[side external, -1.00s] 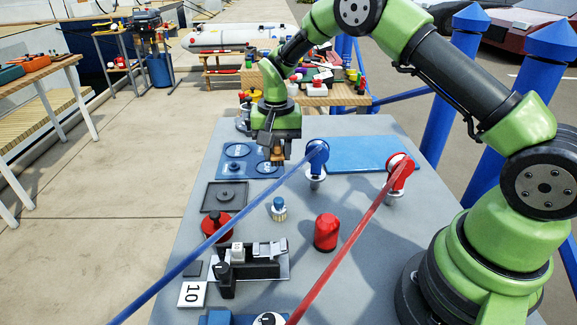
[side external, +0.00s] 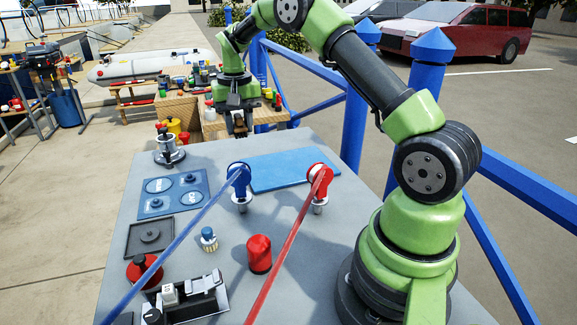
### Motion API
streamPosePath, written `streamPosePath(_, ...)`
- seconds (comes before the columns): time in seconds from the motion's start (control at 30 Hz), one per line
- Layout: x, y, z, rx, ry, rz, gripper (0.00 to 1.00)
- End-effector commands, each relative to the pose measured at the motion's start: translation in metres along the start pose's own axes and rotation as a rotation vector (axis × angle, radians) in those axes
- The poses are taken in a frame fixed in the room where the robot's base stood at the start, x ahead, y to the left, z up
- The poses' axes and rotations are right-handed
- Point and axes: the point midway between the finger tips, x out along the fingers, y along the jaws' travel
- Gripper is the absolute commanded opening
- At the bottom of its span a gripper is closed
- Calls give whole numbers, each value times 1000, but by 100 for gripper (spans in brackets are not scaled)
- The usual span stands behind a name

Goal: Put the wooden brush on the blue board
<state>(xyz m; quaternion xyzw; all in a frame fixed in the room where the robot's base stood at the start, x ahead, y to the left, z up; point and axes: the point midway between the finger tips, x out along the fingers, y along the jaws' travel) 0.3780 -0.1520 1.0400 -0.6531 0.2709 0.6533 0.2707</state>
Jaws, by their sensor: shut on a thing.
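My gripper (side external: 240,130) points down near the far edge of the grey table, by the far left corner of the plain blue board (side external: 296,171). It is shut on the wooden brush, of which only a small, dark brownish bit shows between and below the jaws. The brush's full shape and its exact height are hard to tell. The blue board lies flat at the back right of the table, and its top is bare.
A blue winch (side external: 240,186) and a red winch (side external: 319,186), each with a rope, stand before the board. A blue mat with circles (side external: 158,207) lies at left. A red cylinder (side external: 259,254) and a metal winch (side external: 168,148) also stand on the table.

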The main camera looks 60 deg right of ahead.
Motion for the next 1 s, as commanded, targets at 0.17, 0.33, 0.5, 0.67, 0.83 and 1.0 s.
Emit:
streamPosePath(0.17,0,74,-28,12,0,-1,8)
streamPosePath(0.33,0,119,-37,8,0,-1,8)
streamPosePath(0.5,7,142,-40,0,-4,-1,8)
streamPosePath(0.67,30,140,-40,-1,-3,-1,8)
streamPosePath(0.83,54,140,-40,-1,-4,-1,8)
streamPosePath(1.0,87,140,-39,0,-4,-1,8)
